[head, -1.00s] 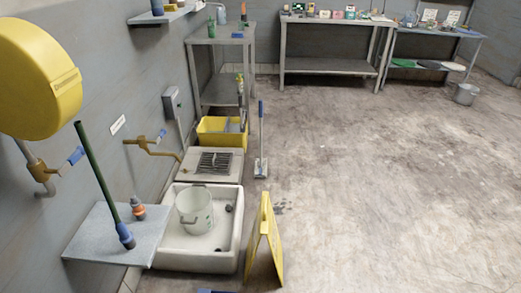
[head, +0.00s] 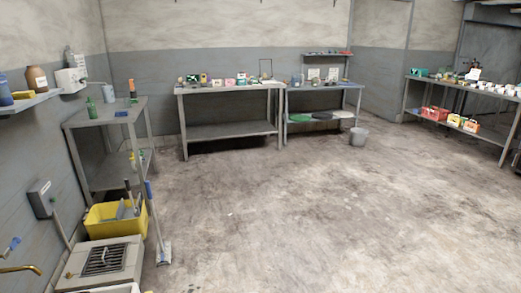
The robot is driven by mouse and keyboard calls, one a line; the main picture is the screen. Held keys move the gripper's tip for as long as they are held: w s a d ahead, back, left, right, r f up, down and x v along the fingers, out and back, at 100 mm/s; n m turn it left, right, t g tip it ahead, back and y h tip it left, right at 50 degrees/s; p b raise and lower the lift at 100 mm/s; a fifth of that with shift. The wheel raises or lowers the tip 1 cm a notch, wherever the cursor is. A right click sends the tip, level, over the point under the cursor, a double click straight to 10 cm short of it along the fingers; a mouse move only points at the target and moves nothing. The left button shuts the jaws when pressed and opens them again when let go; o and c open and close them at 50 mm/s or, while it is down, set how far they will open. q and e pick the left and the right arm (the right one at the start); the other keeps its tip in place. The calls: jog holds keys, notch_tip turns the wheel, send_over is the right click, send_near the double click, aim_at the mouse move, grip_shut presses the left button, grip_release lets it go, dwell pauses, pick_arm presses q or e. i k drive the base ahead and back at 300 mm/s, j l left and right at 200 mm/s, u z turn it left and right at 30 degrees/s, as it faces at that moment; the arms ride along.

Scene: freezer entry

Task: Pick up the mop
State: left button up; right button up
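A long-handled tool that looks like the mop (head: 155,221) stands nearly upright on the floor at the left. It has a blue upper grip, a pale shaft and a flat whitish head on the concrete. It is just right of a yellow bucket (head: 102,221), and whether it leans on anything is unclear. Another dark handle and grey parts show in the bucket. Neither of my grippers is in view.
A floor unit with a dark grate (head: 72,273) is in front of the bucket. A grey shelf table (head: 78,120) stands behind it. The middle floor is clear.

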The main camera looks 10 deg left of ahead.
aim_at(164, 253)
jog(key=i+l, duration=0.2)
jog(key=i, duration=0.2)
jog(key=i+l, duration=0.2)
jog(key=i, duration=0.2)
jog(key=i+l, duration=0.15)
jog(key=i, duration=0.25)
jog(key=i+l, duration=0.2)
jog(key=i, duration=0.2)
jog(key=i+j+u, duration=0.2)
jog(key=i+u, duration=0.75)
jog(key=i, duration=0.25)
jog(key=i+l+u, duration=0.25)
jog(key=i+u, duration=0.25)
jog(key=i, duration=0.05)
